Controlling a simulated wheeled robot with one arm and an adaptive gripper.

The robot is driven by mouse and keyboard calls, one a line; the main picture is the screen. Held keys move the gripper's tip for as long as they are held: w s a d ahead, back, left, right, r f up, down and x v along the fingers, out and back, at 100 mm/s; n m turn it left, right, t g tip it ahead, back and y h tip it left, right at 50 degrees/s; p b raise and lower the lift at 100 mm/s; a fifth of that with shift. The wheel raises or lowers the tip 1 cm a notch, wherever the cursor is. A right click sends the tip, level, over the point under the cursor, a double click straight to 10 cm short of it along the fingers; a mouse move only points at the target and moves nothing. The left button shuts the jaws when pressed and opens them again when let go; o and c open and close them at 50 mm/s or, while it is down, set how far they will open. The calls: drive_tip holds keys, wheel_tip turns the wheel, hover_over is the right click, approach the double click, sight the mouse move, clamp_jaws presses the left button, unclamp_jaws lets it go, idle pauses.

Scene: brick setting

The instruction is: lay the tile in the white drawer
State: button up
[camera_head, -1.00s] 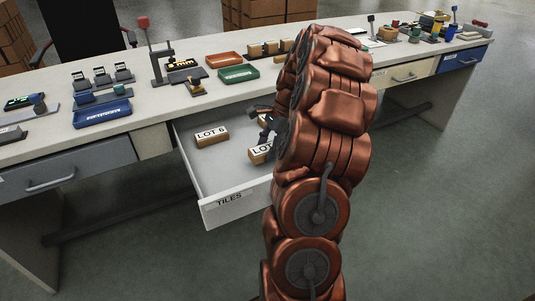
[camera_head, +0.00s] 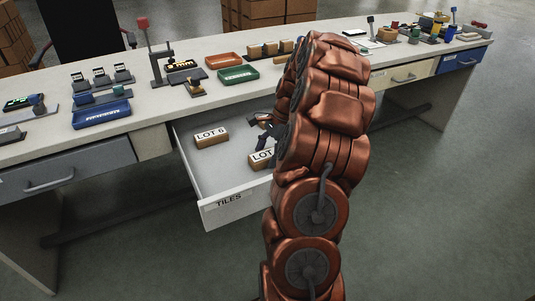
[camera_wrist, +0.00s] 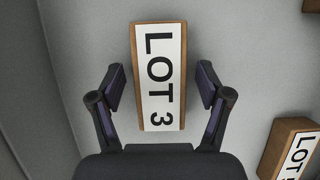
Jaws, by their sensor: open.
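The white drawer (camera_head: 215,178), labelled TILES, is pulled out from the desk. In the wrist view, a wooden tile with a white face reading LOT 3 (camera_wrist: 158,75) lies flat between the two fingers of my gripper (camera_wrist: 161,88). The fingers are open, with a gap on each side of the tile. In the head view my gripper (camera_head: 262,131) is low over the drawer, partly hidden by my arm. A LOT 6 tile (camera_head: 211,138) lies at the drawer's left. Another tile (camera_head: 260,160) is partly covered by my gripper and arm; its number is hidden.
In the wrist view a LOT 5 tile (camera_wrist: 291,145) lies at lower right, and a brown corner shows at top right. On the desk stand a blue tray (camera_head: 102,116), green tray (camera_head: 238,74) and orange tray (camera_head: 224,60). The drawer's front left is clear.

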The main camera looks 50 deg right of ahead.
drive_tip(key=shift+r, duration=0.1)
drive_tip(key=p+v, duration=0.2)
drive_tip(key=v, duration=1)
drive_tip(key=shift+a+r, duration=0.1)
drive_tip(key=shift+a, duration=0.05)
drive_tip(key=s+a+r+n+g+h, duration=0.1)
drive_tip(key=a+n, duration=0.4)
drive_tip(key=a, duration=0.8)
drive_tip(key=s+a+r+n+g, duration=0.15)
drive_tip(key=a+n, duration=0.45)
drive_tip(key=a, duration=0.6)
drive_tip(key=s+a+f+n+h, duration=0.1)
drive_tip(key=s+a+f+n, duration=0.1)
drive_tip(key=s, duration=0.4)
drive_tip(key=s+a+f+n+g+h, duration=0.1)
drive_tip(key=s+a+f+n, duration=0.1)
drive_tip(key=s+a+n, duration=0.3)
drive_tip(key=s+a+f+n+g+h, duration=0.1)
drive_tip(key=s+a+n, duration=0.3)
drive_tip(key=s, duration=0.5)
drive_tip(key=shift+a+f, duration=0.3)
drive_tip(key=shift+f, duration=0.5)
drive_tip(key=shift+s, duration=0.15)
